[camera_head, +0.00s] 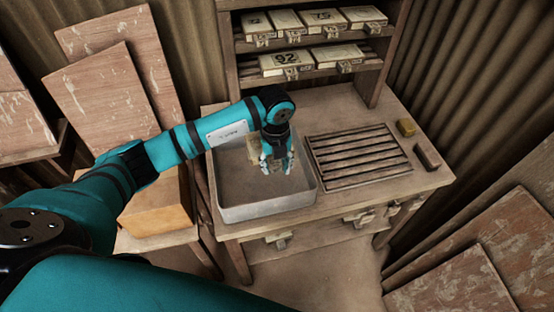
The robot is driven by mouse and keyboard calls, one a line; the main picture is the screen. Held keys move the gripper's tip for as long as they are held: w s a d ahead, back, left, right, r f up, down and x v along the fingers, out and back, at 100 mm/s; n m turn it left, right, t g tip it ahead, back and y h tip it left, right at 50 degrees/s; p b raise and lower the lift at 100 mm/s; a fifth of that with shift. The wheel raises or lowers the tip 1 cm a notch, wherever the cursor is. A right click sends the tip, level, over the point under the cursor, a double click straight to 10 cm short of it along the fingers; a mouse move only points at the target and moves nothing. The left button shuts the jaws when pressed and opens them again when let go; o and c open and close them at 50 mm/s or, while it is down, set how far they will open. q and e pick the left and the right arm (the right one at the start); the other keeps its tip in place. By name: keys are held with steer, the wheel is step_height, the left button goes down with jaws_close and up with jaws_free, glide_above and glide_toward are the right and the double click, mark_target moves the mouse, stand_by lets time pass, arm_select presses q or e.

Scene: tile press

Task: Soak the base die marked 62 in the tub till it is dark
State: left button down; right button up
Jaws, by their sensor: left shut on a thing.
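My left gripper (277,160) points down over the grey metal tub (268,212) on the bench. It is shut on a pale tan block (252,146), which shows partly behind the fingers, inside the tub's outline. The fingers and wrist hide much of this block. I cannot read a number on it, and I cannot tell how dark or wet it is or whether it touches the tub's water. My right gripper is not in view.
A shelf behind the bench holds several pale dies, including ones marked 92 (285,63) and 75 (302,20). A slatted wooden rack (358,157) stands right of the tub.

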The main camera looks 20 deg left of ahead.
mark_target(276, 195)
arm_select(q)
steer(key=shift+f+b, duration=4.85)
steer(key=shift+f, duration=1.7)
stand_by(1.5)
